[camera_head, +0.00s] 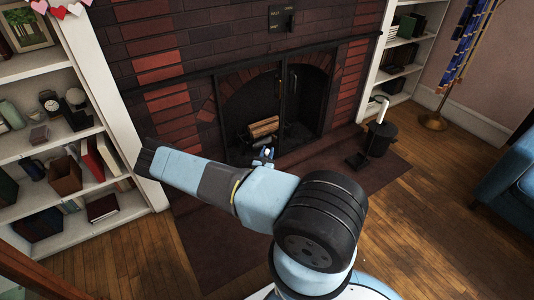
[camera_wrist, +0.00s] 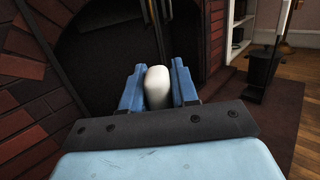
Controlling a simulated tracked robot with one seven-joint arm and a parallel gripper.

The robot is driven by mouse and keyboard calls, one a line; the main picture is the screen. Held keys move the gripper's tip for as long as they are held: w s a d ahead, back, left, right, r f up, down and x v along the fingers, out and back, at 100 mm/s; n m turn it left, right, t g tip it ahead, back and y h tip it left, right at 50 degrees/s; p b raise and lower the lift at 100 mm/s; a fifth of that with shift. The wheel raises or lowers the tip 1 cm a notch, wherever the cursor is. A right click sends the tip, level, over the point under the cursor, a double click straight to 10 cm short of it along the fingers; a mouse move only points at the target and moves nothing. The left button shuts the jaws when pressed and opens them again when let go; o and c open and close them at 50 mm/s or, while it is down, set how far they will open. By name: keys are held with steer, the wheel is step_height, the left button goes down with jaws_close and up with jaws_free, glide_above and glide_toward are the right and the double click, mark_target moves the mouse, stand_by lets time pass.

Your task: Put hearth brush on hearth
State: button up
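My gripper (camera_head: 265,153) is in front of the fireplace opening in the head view, above the hearth (camera_head: 338,142). In the wrist view my gripper (camera_wrist: 157,80) has its two blue fingers on either side of a smooth white rounded end (camera_wrist: 157,88), apparently the handle of the hearth brush. The fingers appear closed against it. The rest of the held thing, including any bristles, is hidden. I cannot tell whether it touches the hearth.
Logs (camera_head: 263,127) lie inside the fireplace. A filled white bookshelf (camera_head: 135,212) stands left. A dark area (camera_head: 215,250) in front is clear.

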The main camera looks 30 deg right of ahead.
steer(key=o, duration=0.4)
steer(key=v, duration=1.2)
steer(key=s+a+r+m+g, duration=0.1)
steer(key=s+r+m+g, duration=0.1)
steer(key=r+m+g, duration=1.1)
steer(key=s+a+r+m+g, duration=0.1)
steer(key=s+r+m+g, duration=0.45)
steer(key=r, duration=1.35)
steer(key=s+a+r+m+t+y, duration=0.3)
steer(key=s+r, duration=0.3)
steer(key=r, duration=0.3)
steer(key=s+a+r+m+t+y, duration=0.3)
steer(key=s+a+r+y, duration=0.2)
steer(key=r, duration=0.5)
steer(key=s+a+r+m+t+y, duration=0.3)
steer(key=s+r+t+y, duration=0.1)
steer(key=s+r, duration=0.3)
steer(key=shift+s+a+r+y, duration=0.1)
steer(key=shift+a+r+y, duration=0.15)
steer(key=shift+r, duration=0.4)
steer(key=shift+s+a+r+y, duration=0.15)
steer(key=shift+r+y, duration=0.2)
steer(key=shift+r, duration=0.25)
